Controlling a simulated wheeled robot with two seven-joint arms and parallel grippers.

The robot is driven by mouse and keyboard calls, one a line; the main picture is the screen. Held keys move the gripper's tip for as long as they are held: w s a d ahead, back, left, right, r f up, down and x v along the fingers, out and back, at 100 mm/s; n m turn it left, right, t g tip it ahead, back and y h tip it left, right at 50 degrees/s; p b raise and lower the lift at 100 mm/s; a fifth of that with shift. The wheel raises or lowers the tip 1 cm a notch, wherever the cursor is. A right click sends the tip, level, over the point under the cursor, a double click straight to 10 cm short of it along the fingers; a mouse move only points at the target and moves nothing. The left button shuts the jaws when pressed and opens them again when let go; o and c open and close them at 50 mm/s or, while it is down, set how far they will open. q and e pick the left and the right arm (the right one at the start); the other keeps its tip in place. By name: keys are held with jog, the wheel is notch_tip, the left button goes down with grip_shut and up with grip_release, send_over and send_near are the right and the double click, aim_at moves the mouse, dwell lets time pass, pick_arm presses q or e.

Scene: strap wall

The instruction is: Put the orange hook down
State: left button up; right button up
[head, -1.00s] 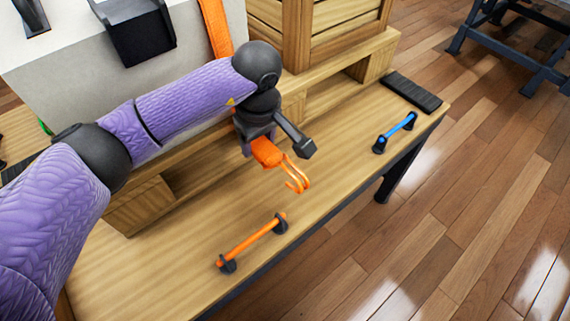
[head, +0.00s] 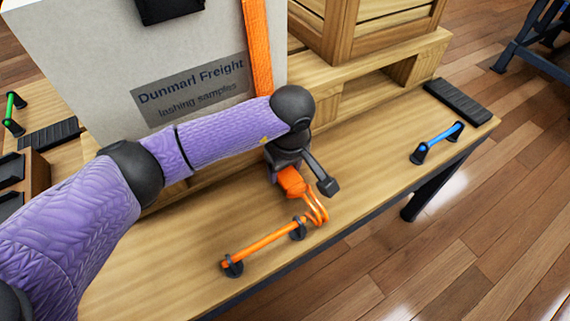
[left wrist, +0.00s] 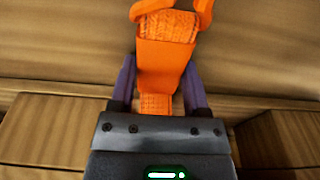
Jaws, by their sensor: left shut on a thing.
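The orange hook (head: 316,211) is in my left gripper (head: 284,178), which is shut on its body above the wooden bench (head: 190,262). Its two prongs point toward the front right, close to the right end of the orange bar (head: 262,243). I cannot tell whether they touch the bar. In the left wrist view the hook (left wrist: 166,55) sits between the purple fingers (left wrist: 160,85), with orange webbing running into it. My right gripper is not in view.
A blue bar (head: 437,142) on dark posts stands at the bench's right, near a black ribbed pad (head: 458,102). A wooden crate (head: 365,30) stands at the back. A grey panel (head: 60,60) with an orange strap (head: 258,50) is behind my arm. A green bar (head: 10,108) is far left.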

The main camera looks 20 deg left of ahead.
aim_at(289, 176)
pick_arm(q)
jog(key=o, duration=0.8)
jog(key=shift+f, duration=0.1)
notch_tip(289, 176, up, 13)
jog(key=d+p, duration=0.1)
jog(key=p, duration=0.6)
jog(key=shift+s+p, duration=0.4)
jog(key=shift+s, duration=0.05)
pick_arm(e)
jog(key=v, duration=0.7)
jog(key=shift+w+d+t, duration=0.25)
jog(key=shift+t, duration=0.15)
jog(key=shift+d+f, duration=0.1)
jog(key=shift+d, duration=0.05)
